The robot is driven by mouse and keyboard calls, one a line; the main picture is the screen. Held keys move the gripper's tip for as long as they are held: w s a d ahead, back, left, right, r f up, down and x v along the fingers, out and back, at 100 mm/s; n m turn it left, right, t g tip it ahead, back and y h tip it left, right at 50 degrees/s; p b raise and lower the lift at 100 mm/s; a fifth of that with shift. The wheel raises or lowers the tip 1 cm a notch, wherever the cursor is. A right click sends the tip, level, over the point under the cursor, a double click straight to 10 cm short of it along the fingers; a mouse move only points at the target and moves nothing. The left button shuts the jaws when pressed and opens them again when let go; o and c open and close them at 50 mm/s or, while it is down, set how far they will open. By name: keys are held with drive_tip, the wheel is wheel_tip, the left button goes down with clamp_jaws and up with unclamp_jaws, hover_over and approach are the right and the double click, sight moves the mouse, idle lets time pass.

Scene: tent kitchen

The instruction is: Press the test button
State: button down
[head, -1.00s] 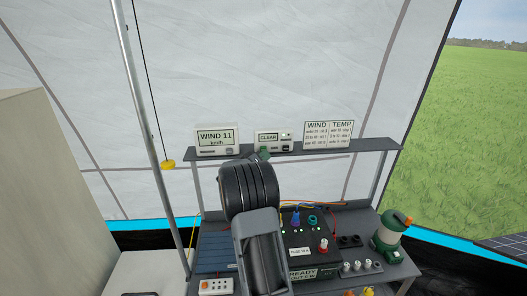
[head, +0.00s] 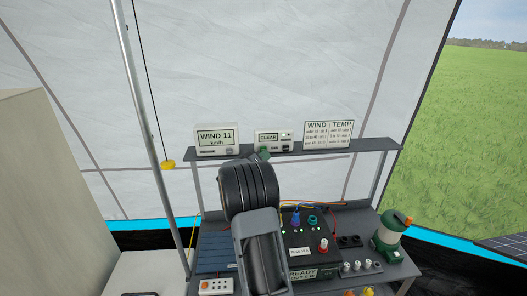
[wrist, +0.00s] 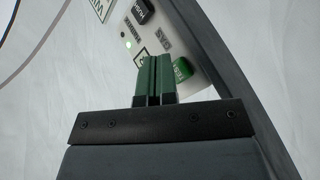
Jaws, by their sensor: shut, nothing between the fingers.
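A small white box with a screen reading CLEAR (head: 267,137) stands on the grey shelf in the head view. My gripper (head: 262,153) is at the box's front lower edge, mostly behind my own arm. In the wrist view, my gripper's green fingers (wrist: 154,58) are shut together and empty, close to the box's face. A green button (wrist: 182,69) is just right of the fingertips. A black button (wrist: 142,11) with white lettering is further up, and a small green light (wrist: 127,43) is lit. I cannot read the green button's lettering or tell whether the fingers touch the face.
A WIND 11 display (head: 216,139) stands left of the box, and a WIND/TEMP board (head: 328,134) right of it. A pole (head: 145,110) rises at left.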

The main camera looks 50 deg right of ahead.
drive_tip(key=shift+w+d+r, duration=0.1)
drive_tip(key=shift+w+d+p, duration=0.2)
drive_tip(key=shift+w+p, duration=0.05)
drive_tip(key=shift+p, duration=0.1)
drive_tip(key=shift+w+d, duration=0.25)
drive_tip(key=shift+w, duration=0.1)
idle(1.0)
drive_tip(key=shift+s, duration=0.1)
drive_tip(key=shift+s+a+p, duration=0.3)
drive_tip(key=shift+s+a, duration=0.25)
drive_tip(key=shift+s, duration=0.05)
idle(0.4)
drive_tip(key=shift+s+a, duration=1.6)
drive_tip(key=shift+s, duration=0.3)
